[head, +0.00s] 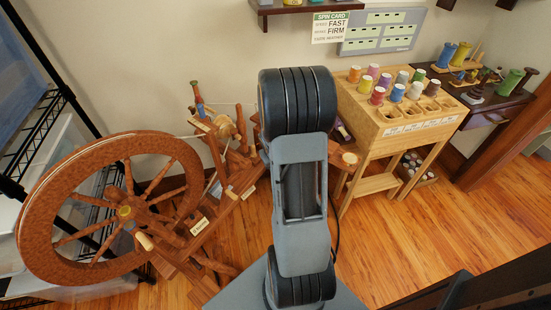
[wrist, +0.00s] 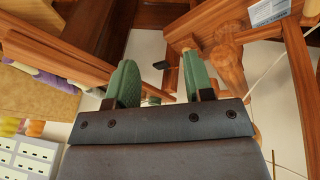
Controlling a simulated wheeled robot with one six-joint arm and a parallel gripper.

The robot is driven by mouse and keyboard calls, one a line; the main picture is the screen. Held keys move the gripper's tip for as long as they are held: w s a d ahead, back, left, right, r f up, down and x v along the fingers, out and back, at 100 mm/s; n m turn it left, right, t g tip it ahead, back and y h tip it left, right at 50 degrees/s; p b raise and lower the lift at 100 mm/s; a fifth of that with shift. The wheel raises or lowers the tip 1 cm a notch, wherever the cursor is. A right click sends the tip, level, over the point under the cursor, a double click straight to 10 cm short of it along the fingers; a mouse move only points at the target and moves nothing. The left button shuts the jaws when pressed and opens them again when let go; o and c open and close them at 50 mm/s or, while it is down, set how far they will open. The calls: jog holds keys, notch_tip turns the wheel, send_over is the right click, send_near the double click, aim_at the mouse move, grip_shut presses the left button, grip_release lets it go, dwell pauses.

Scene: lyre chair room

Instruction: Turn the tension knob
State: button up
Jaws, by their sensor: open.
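The brown spinning wheel (head: 45,208) stands at the left in the head view, with its wooden frame and a drive cord running right. A light wooden knob-like end (head: 145,241) shows low near its hub; I cannot tell whether it is the tension knob. My gripper (wrist: 159,60) is open, its two green fingers apart with nothing seen held between them. In the wrist view a turned wooden post (wrist: 228,68) stands just right of the right finger. A small dark piece (wrist: 162,65) shows beyond the gap. In the head view my arm hides the gripper.
A wooden rack (head: 400,122) with several coloured spools stands right of my arm. A dark shelf (head: 480,100) with more spools is beyond it. A black wire shelf (head: 40,125) is at the far left. The wooden floor (head: 390,255) is clear at front right.

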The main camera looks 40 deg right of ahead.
jog(key=shift+s+a+r, duration=0.25)
jog(key=shift+a+r, duration=0.35)
jog(key=shift+r, duration=0.15)
jog(key=d+f+t+b, duration=0.1)
jog(key=d+f+b, duration=0.3)
jog(key=d+f, duration=0.8)
jog(key=n+t+y, duration=0.5)
jog(key=t, duration=0.5)
send_near(254, 146)
jog(key=shift+h, duration=0.3)
jog(key=b+x, duration=0.1)
jog(key=x, duration=0.3)
jog(key=b+x, duration=0.2)
jog(key=x, duration=0.3)
jog(key=shift+a, duration=0.25)
jog(key=shift+r, duration=0.1)
